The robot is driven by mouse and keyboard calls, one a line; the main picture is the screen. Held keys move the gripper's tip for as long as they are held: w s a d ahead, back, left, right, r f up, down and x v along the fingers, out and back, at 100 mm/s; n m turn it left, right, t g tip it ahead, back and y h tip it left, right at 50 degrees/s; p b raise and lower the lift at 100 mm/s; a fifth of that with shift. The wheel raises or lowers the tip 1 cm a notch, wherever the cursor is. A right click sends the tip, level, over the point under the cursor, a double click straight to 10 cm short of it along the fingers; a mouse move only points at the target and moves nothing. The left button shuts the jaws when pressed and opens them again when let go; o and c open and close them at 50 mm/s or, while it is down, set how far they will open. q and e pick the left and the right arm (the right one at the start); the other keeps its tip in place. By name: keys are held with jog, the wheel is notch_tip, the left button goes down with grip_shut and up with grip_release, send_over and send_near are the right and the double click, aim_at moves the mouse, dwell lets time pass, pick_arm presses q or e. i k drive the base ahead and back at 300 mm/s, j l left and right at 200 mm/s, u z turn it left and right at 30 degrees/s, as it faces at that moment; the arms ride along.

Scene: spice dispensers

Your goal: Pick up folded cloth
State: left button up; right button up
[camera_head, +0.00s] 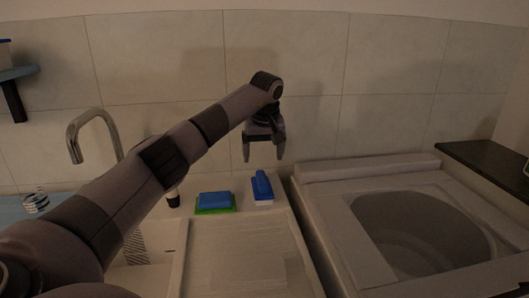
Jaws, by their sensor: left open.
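My left gripper (264,155) hangs with its fingers pointing down in front of the tiled wall, open and empty. It is above and behind the blue and white item (263,188), apart from it. A flat blue piece (215,198) on a green base (214,210) lies to the left of that item. A pale flat rectangle (262,272) shows faintly on the light board at the bottom middle; I cannot tell which of these, if any, is the folded cloth. My right gripper is not in view.
A sink tap (92,128) stands at the left, partly behind my left arm. A striped cup-like thing (36,202) is at the far left. A large white appliance with a round opening (420,235) fills the right. A dark shelf (485,160) is at the right edge.

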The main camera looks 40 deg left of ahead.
aim_at(262, 271)
jog(key=k+l, duration=1.15)
jog(key=l, duration=0.3)
